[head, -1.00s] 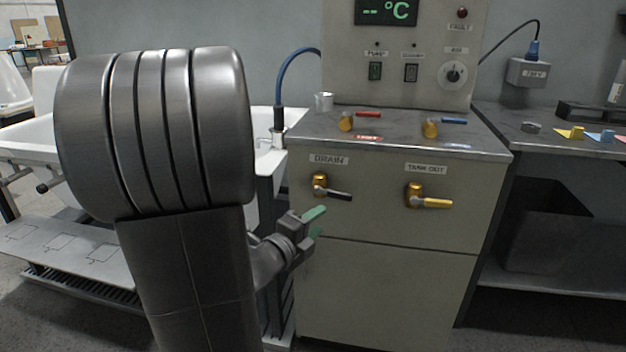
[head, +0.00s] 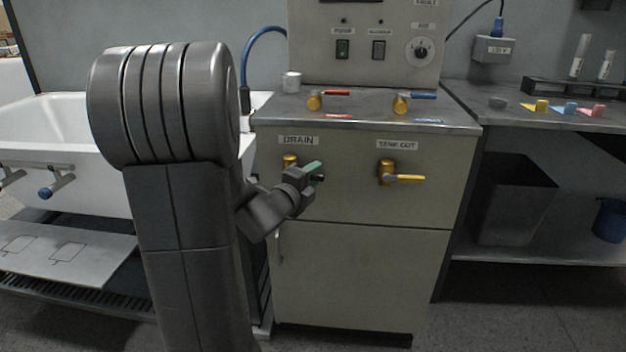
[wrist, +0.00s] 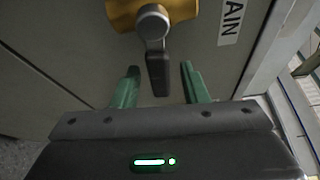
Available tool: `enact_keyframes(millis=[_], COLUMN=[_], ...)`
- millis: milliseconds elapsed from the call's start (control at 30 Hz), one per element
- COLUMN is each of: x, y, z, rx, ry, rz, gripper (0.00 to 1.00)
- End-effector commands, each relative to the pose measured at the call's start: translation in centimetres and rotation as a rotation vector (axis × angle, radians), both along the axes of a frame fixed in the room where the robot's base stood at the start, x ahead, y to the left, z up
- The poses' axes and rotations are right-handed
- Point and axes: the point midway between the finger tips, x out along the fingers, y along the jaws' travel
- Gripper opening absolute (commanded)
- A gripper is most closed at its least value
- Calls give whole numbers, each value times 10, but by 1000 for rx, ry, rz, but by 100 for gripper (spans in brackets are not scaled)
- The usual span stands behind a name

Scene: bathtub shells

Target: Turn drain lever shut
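The drain valve is a brass body (head: 290,160) under the DRAIN label (head: 298,140) on the cabinet front. In the wrist view, its brass body (wrist: 178,10) is at the top, and its dark lever (wrist: 158,75) extends down from a grey hub. My gripper (head: 314,168) is in front of the valve, hiding most of the lever in the head view. In the wrist view, my gripper (wrist: 160,68) is open, its green fingers on either side of the lever's end. A gap shows on each side; I see no contact.
The yellow TANK OUT lever (head: 405,178) sits to the right on the same panel. Red (head: 322,93) and blue (head: 415,97) levers are on the cabinet top with a metal cup (head: 291,82). A white tub (head: 60,125) stands at the left.

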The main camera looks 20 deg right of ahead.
Motion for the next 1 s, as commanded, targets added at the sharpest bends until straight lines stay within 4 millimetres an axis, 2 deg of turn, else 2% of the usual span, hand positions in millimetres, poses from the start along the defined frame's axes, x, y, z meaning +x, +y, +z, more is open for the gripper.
enact_keyframes(millis=[100,400,600,800,1000], x=[3,4,4,4,4], y=[-6,-6,-6,-6,-6], z=[-1,-1,-1,-1,4], rx=[0,1,1,-6,-92], ry=[1,1,1,4,54], rz=[-1,0,0,0,0], gripper=[40,38,0,0,0])
